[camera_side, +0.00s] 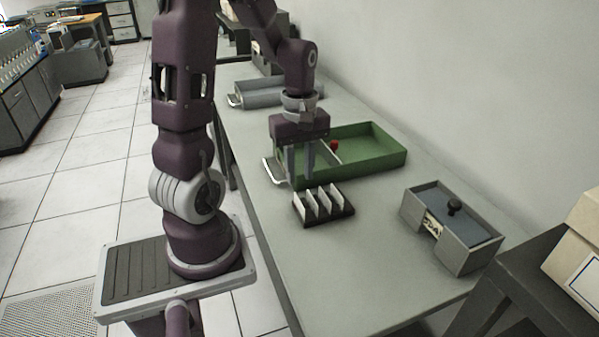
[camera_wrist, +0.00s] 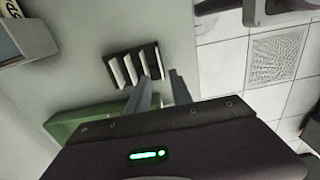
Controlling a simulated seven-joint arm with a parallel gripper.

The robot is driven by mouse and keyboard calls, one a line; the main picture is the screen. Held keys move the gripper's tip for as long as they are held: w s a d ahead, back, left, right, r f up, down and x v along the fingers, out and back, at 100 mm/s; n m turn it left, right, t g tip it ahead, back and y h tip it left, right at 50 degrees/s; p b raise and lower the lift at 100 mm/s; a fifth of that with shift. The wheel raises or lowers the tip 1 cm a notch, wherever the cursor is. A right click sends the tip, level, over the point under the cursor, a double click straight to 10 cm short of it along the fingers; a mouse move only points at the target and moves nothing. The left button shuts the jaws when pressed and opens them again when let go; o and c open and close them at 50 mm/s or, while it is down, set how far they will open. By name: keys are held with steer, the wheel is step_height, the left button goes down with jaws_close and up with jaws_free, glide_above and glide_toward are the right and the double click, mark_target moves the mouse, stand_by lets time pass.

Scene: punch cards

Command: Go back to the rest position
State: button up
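My gripper (camera_side: 300,178) points down with its two fingers apart and nothing visible between them. It hovers just behind a small black rack (camera_side: 325,217), beside the left part of a green tray (camera_side: 382,156). The rack holds several upright white cards (camera_side: 321,201). In the wrist view, the fingers of my gripper (camera_wrist: 163,82) reach toward the edge of the rack (camera_wrist: 150,60), with the green tray (camera_wrist: 66,124) partly hidden below. I cannot tell the exact height of the fingertips above the table.
A grey box (camera_side: 466,252) with a black-knobbed lid stands at the right of the table (camera_side: 370,270). A small red knob (camera_side: 334,144) shows in the green tray. The table front is clear.

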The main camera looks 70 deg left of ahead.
steer(key=s+d+r+m+t, duration=0.2)
steer(key=s+d+r+m, duration=0.1)
steer(key=d+r+m, duration=0.4)
steer(key=s+d+r+m+t, duration=0.3)
steer(key=d+r+m, duration=0.3)
steer(key=d+m, duration=0.3)
steer(key=shift+s+r+m+t, duration=0.35)
steer(key=shift+s+m, duration=0.35)
steer(key=shift+m, duration=0.3)
steer(key=shift+d, duration=0.1)
